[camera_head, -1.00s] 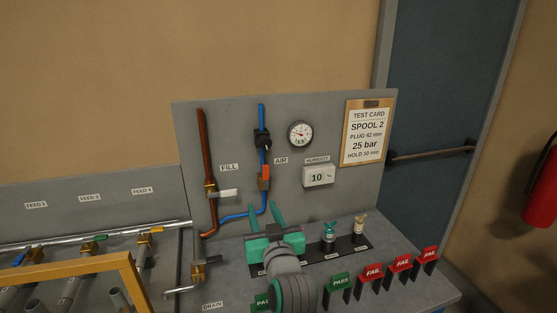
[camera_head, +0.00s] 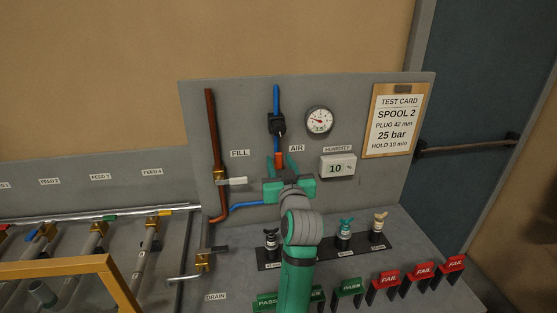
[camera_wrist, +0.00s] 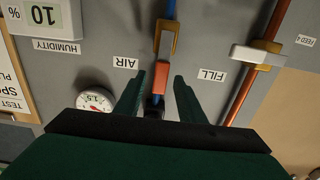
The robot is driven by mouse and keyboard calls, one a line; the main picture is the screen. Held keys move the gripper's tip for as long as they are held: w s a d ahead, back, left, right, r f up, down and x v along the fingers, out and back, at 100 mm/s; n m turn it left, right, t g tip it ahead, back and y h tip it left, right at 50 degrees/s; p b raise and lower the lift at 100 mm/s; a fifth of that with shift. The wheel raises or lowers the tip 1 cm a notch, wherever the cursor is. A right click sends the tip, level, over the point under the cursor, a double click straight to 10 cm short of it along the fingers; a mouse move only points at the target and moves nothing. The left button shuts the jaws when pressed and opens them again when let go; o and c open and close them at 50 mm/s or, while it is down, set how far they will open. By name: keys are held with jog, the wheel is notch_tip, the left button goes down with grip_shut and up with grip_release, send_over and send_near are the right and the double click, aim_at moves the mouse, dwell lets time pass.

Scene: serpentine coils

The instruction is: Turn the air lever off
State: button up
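The air lever has an orange-red handle (camera_head: 280,160) on the blue pipe (camera_head: 276,100) of the grey panel, left of the AIR label. In the wrist view, which looks upside down, the handle (camera_wrist: 161,76) lies in line with the pipe next to its brass valve body (camera_wrist: 166,38). My green gripper (camera_head: 281,176) is at the panel over the lever and hides the valve in the head view. In the wrist view its fingers (camera_wrist: 159,80) are apart, one on each side of the handle. I see a gap beside the left finger; contact at the right one is unclear.
The fill lever (camera_head: 236,181) with a white handle sits left on the copper pipe. A round gauge (camera_head: 319,121) and a humidity display (camera_head: 338,167) are to the right. Several small fittings and PASS/FAIL tags (camera_head: 389,279) stand on the bench below.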

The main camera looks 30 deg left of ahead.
jog(key=shift+x, duration=1.15)
grip_shut()
